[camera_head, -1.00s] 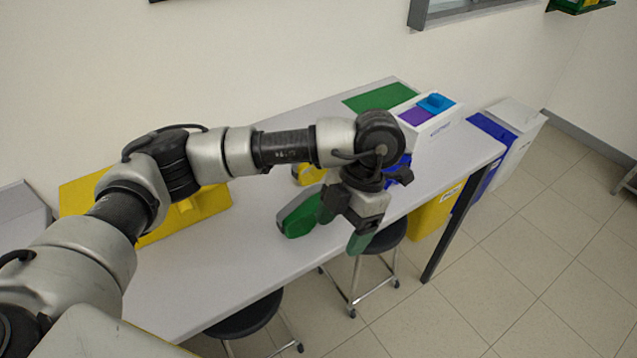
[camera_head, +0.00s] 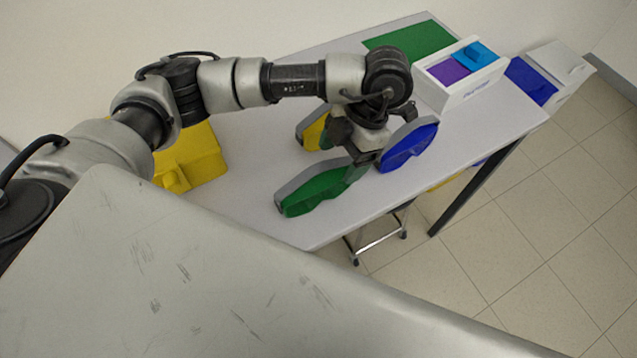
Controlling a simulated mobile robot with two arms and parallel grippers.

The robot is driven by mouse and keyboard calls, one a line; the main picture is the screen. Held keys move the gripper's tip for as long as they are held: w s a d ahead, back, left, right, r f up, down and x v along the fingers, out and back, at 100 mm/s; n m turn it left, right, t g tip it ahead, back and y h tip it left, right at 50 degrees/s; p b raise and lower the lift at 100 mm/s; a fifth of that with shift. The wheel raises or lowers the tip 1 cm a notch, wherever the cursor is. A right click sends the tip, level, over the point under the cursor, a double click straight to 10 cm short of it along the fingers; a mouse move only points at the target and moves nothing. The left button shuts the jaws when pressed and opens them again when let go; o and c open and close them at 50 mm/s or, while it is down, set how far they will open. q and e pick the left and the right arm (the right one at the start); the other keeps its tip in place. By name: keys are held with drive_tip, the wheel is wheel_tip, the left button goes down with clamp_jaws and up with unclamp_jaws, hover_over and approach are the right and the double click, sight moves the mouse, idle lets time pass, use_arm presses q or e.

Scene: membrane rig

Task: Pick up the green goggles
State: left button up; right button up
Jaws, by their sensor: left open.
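The green goggles (camera_head: 312,194) lie on the grey table (camera_head: 243,168) near its front edge. My left gripper (camera_head: 341,158) is open with green fingertips and hangs just behind their right end. One fingertip overlaps that end in the picture, and I cannot tell whether it touches. The gripper and wrist hide part of the area between the goggles. My right gripper is not in view.
Blue goggles (camera_head: 410,147) lie close to the right of the gripper, and yellow goggles (camera_head: 313,133) lie behind it. A white box (camera_head: 482,82) and green mat (camera_head: 408,45) are at the back right.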

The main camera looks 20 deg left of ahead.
sight(339, 163)
use_arm(q)
drive_tip(key=shift+w+f, duration=0.1)
drive_tip(key=shift+f, duration=0.2)
drive_tip(key=p+x, duration=0.1)
drive_tip(key=x, duration=0.3)
drive_tip(key=shift+w, duration=0.15)
drive_tip(key=shift+f+p, duration=0.3)
drive_tip(key=shift+f, duration=0.2)
drive_tip(key=c, duration=1)
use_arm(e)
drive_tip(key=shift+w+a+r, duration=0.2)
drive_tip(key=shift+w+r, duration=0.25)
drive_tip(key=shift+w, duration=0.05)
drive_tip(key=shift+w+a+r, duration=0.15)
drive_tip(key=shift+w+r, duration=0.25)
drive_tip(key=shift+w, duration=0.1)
